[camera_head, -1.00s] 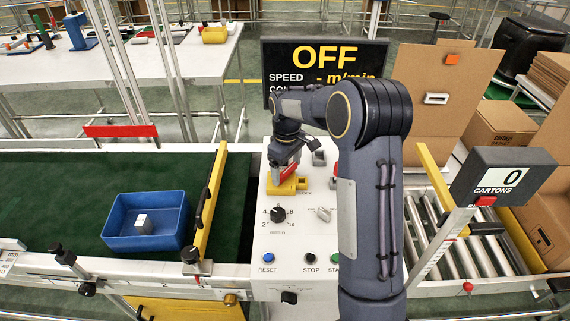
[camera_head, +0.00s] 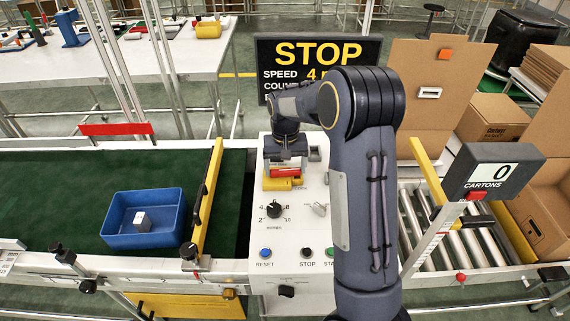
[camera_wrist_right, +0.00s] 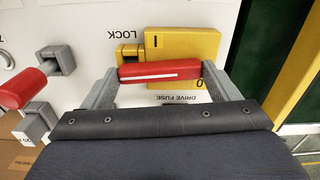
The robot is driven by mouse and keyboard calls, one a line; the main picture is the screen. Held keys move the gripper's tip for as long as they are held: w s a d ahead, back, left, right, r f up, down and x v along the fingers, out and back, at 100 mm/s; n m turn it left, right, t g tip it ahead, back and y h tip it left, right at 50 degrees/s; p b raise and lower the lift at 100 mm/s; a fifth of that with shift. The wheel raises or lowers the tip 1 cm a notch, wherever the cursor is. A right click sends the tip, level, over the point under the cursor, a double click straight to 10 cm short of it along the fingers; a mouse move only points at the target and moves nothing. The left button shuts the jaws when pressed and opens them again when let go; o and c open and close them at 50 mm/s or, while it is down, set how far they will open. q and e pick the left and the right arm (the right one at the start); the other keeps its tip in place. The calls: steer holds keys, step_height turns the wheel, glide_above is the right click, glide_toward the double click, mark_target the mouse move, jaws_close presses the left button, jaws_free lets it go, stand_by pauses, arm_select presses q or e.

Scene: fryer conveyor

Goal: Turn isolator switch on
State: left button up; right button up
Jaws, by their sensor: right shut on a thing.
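The isolator switch is a yellow block with a red handle on the white control panel (camera_head: 260,235). In the wrist view its yellow body (camera_wrist_right: 182,48) carries marks "I" and "0", and the red handle (camera_wrist_right: 160,71) with a white stripe lies crosswise between my fingers. My right gripper (camera_wrist_right: 160,74) is shut on the red handle, one finger at each end. In the head view my right gripper (camera_head: 285,170) is over the switch at the panel's top and partly hides it. The display (camera_head: 318,65) reads STOP. My left gripper is not in view.
The panel holds a rotary knob (camera_head: 274,209), a blue RESET button (camera_head: 265,253) and STOP and start buttons below. Another red-handled switch (camera_wrist_right: 22,88) sits beside the isolator. A blue bin (camera_head: 145,220) lies on the green conveyor at left; rollers (camera_head: 460,230) are at right.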

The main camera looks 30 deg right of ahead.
mark_target(286, 170)
steer(key=shift+r+m, duration=0.1)
steer(key=shift+m, duration=0.6)
steer(key=o, duration=0.7)
steer(key=shift+s, duration=0.1)
step_height(286, 170, up, 8)
steer(key=shift+f, duration=0.2)
steer(key=shift+r, duration=0.1)
